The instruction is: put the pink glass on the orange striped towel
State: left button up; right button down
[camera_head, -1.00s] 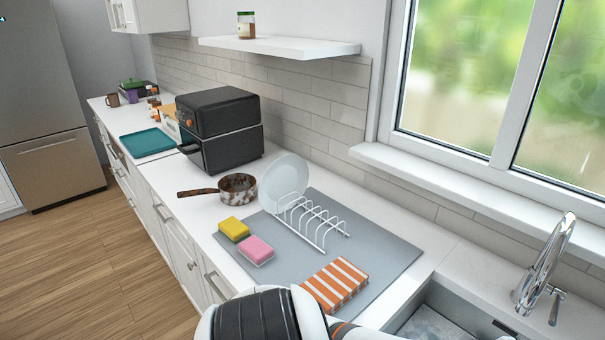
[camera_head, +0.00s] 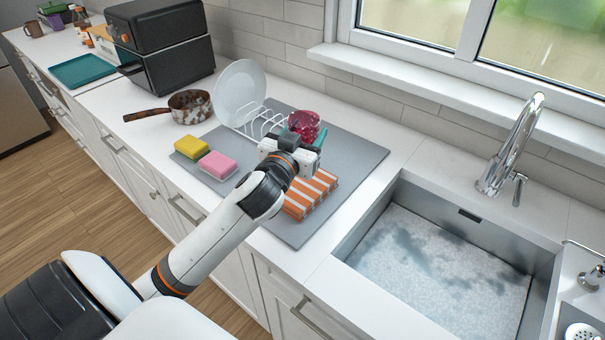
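The pink glass (camera_head: 304,121), deep pink with light specks, is at the far end of my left gripper (camera_head: 304,138), above the grey mat and behind the towel. The gripper's fingers are on either side of the glass and appear shut on it; its lower part is hidden by the gripper. The orange and white striped towel (camera_head: 314,193) lies folded on the mat, just nearer than the gripper. Its far left part is covered by my wrist. My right gripper is not in view.
The grey mat (camera_head: 355,151) also bears a white rack (camera_head: 259,122) with a white plate (camera_head: 239,92), a pink sponge (camera_head: 217,164) and a yellow sponge (camera_head: 191,147). The sink (camera_head: 432,262) lies to the right. A pan (camera_head: 190,106) stands behind the sponges.

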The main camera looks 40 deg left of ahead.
pick_arm(q)
notch_tip(320, 180, down, 3)
jog(key=shift+d+f, duration=0.1)
jog(key=shift+f, duration=2.15)
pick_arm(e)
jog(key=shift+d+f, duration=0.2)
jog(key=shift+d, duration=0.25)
pick_arm(q)
jog(key=shift+f+b, duration=0.15)
jog(key=shift+b, duration=0.2)
jog(key=o, duration=1.1)
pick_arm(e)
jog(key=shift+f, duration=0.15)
